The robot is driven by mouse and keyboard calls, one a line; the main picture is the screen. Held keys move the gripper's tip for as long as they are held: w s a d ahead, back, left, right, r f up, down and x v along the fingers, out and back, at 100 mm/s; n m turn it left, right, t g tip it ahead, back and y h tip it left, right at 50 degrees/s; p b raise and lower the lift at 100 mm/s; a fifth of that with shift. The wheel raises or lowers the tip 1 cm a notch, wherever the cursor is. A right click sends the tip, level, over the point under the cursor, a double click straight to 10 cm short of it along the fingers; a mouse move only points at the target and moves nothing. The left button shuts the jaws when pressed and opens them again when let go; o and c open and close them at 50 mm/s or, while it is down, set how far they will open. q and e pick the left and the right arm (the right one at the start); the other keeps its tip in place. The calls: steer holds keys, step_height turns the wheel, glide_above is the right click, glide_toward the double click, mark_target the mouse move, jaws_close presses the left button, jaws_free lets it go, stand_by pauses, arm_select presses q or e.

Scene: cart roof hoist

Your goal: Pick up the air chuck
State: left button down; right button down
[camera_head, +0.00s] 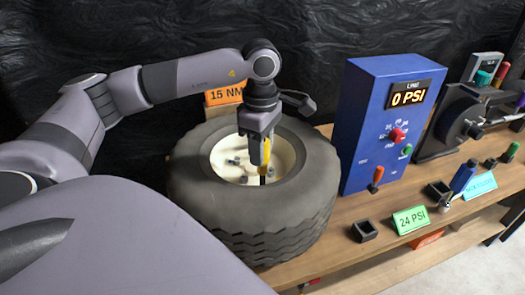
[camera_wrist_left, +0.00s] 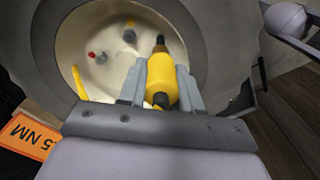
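My left gripper (camera_head: 261,158) is over the wheel's pale hub, with its fingers pointing down. It is shut on a yellow tool with a dark tip (camera_wrist_left: 163,84), which also shows below the fingers in the head view (camera_head: 265,160). The tool's tip reaches down into the hub; whether it touches anything there I cannot tell. A blue-bodied tool (camera_head: 463,177) with a round metallic end leans on the bench at the right, by the 24 PSI sign, and looks like the air chuck. My left gripper is well to the left of it. My right gripper is not in view.
The wheel (camera_head: 260,215) with a black tyre lies flat on the wooden bench (camera_head: 350,255). A blue box (camera_head: 368,130) reading 0 PSI stands right of it. A black square holder (camera_head: 364,231) and a green 24 PSI sign (camera_head: 410,220) are near the front edge.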

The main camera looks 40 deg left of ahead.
arm_select(q)
step_height(320, 180, up, 10)
steer(key=shift+f, duration=0.25)
step_height(320, 180, up, 10)
steer(key=p, duration=0.3)
steer(key=shift+r, duration=0.25)
stand_by(0.6)
steer(key=shift+f, duration=0.1)
stand_by(0.4)
